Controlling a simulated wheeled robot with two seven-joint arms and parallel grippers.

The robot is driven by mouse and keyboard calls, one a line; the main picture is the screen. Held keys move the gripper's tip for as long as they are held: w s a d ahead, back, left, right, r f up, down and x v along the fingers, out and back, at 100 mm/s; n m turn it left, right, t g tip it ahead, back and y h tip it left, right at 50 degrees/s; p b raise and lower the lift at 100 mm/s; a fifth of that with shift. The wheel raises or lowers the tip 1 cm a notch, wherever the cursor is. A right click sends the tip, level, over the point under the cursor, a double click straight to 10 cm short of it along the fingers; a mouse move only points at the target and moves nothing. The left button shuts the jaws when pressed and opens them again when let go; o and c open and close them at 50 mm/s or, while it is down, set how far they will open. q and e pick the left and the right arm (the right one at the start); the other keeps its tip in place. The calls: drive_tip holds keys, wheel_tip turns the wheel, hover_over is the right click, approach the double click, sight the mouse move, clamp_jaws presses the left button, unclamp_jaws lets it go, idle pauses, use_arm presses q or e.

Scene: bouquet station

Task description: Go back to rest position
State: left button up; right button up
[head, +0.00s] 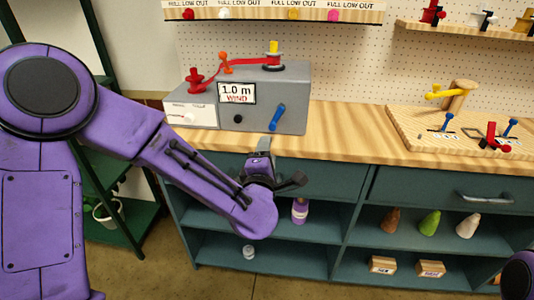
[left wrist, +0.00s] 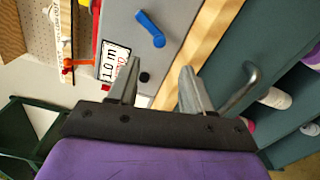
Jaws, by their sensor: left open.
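My left gripper (head: 264,146) is in front of the counter's front edge, just below the grey winding machine (head: 295,90). In the left wrist view my left gripper (left wrist: 158,88) has its two fingers apart with nothing between them. The machine's front has a "1.0 m WIND" label (head: 237,93) and a blue lever (head: 277,117); the lever also shows in the left wrist view (left wrist: 150,29), beyond the fingers and apart from them. A red ribbon (head: 245,65) runs across the machine's top. Only a purple piece of my right arm shows at the lower right; its gripper is out of view.
The wooden counter (head: 350,130) carries a pegged board (head: 470,130) at the right. Teal shelves below hold a purple bottle (head: 299,211), several cones and small boxes. A drawer handle (head: 486,197) sticks out at the right. A dark green rack (head: 120,225) stands at the left.

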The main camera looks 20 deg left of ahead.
use_arm(q)
drive_tip(key=s+a+f+m+g+h, duration=0.1)
drive_tip(key=s+f+m+g, duration=0.2)
drive_tip(key=f, duration=0.4)
drive_tip(key=s+f+m+g+h, duration=0.1)
drive_tip(key=s+f+m, duration=0.1)
drive_tip(key=f+m, duration=0.4)
drive_tip(key=s+a+f+m+g+h, duration=0.1)
drive_tip(key=s+f+m+g, duration=0.15)
drive_tip(key=f, duration=0.65)
drive_tip(key=s+a+f+m+g, duration=0.2)
drive_tip(key=s+f, duration=0.6)
drive_tip(key=s, duration=0.4)
drive_tip(key=s+a+f+m+g+y, duration=0.1)
drive_tip(key=s+a+f+m+g, duration=0.2)
drive_tip(key=s+f, duration=0.6)
drive_tip(key=s+a+g, duration=0.1)
drive_tip(key=s+g, duration=0.1)
drive_tip(key=s, duration=0.2)
drive_tip(key=shift+s+g+p, duration=0.2)
drive_tip(key=shift+g+p, duration=0.15)
drive_tip(key=shift+a, duration=0.1)
